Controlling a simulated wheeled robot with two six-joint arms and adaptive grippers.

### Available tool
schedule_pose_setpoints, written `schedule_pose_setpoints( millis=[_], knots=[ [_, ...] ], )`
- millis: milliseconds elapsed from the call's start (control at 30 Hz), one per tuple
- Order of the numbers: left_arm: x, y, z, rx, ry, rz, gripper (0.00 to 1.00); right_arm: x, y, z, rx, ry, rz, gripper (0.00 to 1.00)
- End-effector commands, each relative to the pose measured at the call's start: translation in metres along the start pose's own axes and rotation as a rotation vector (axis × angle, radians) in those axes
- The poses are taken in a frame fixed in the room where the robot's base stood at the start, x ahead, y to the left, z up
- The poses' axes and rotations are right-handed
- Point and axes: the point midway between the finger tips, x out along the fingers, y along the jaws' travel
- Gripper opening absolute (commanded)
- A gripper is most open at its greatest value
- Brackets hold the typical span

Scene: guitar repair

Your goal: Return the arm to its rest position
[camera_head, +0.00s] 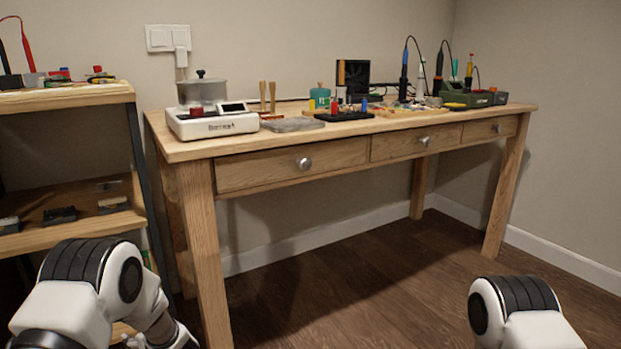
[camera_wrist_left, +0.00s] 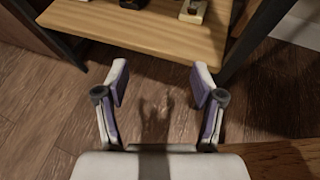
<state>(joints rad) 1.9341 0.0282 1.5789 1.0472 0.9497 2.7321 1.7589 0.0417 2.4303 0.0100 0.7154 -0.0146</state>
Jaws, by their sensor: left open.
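My left gripper (camera_wrist_left: 159,86) is open in the left wrist view, with its two fingers spread wide and nothing between them. It hangs over the dark wood floor, just in front of a wooden shelf board. In the head view my left arm comes in at the lower left, in front of the shelf unit and left of the workbench; its gripper is not clearly visible there. My right arm shows only as a white and black joint at the lower right of the head view. My right gripper is out of view.
The wooden workbench (camera_head: 290,167) holds a white device with a pot (camera_head: 203,92), soldering tools and small parts. The shelf unit (camera_head: 67,97) stands at the left; its lower board (camera_wrist_left: 140,25) is close to my left gripper. Floor (camera_head: 330,290) before the bench is clear.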

Motion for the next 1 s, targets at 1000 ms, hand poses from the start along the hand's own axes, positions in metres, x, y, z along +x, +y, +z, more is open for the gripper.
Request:
schedule_pose_setpoints(
  millis=[1000],
  knots=[
    [-0.320, 0.217, -0.203, -2.489, 0.307, 1.516, 0.68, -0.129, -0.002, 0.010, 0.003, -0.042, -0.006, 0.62]
  ],
)
